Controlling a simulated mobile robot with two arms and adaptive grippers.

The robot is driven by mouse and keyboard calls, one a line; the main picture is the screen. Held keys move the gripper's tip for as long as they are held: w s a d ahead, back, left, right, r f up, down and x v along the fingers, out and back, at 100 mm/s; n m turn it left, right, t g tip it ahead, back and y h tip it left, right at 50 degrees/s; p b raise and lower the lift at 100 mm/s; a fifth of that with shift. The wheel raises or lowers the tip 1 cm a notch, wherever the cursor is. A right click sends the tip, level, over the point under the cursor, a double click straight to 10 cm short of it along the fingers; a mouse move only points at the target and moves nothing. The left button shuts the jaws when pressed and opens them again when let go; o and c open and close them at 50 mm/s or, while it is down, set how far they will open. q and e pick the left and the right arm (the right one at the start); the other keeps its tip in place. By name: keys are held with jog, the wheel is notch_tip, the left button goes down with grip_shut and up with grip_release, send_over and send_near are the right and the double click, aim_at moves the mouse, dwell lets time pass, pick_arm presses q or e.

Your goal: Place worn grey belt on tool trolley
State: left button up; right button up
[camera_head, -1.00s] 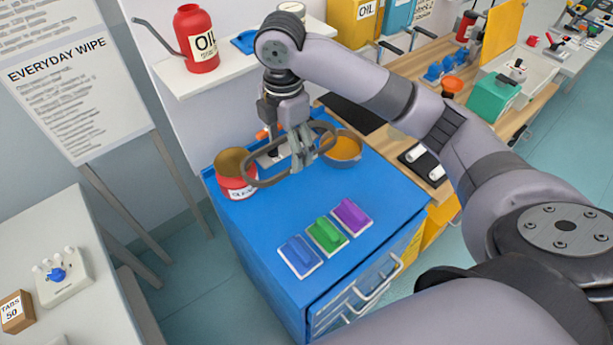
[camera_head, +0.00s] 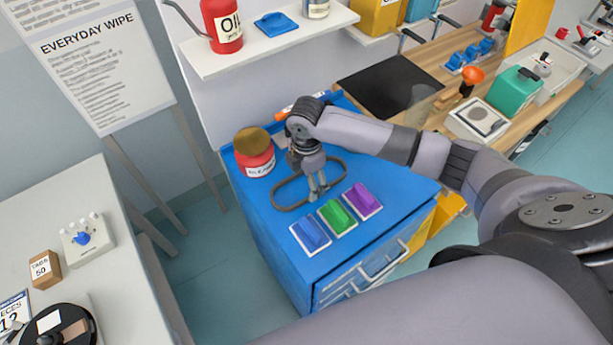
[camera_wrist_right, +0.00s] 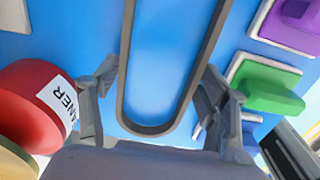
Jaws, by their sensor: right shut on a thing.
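The worn grey belt (camera_head: 282,208) is a dark oval loop, lying flat over the blue top of the tool trolley (camera_head: 262,217). My right gripper (camera_head: 317,192) points down and is shut on the belt. In the right wrist view the belt (camera_wrist_right: 150,130) runs between the two fingers of the right gripper (camera_wrist_right: 158,100). The belt is very low over the trolley top; I cannot tell whether it touches. My left gripper is not in view.
A red cleaner can (camera_head: 254,158) stands left of the belt. Blue (camera_head: 311,234), green (camera_head: 337,215) and purple (camera_head: 362,198) handled blocks lie on pale plates along the trolley's front side. A white shelf (camera_head: 270,45) with an oil can (camera_head: 222,25) hangs behind.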

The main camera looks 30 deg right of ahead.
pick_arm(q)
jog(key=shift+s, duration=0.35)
pick_arm(e)
jog(key=shift+f, duration=0.1)
jog(key=o, duration=0.7)
jog(key=shift+f, duration=0.1)
jog(key=o, duration=0.5)
jog(key=shift+c, duration=0.2)
pick_arm(q)
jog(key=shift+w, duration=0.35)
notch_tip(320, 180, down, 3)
jog(key=b, duration=0.3)
pick_arm(e)
notch_tip(320, 180, up, 12)
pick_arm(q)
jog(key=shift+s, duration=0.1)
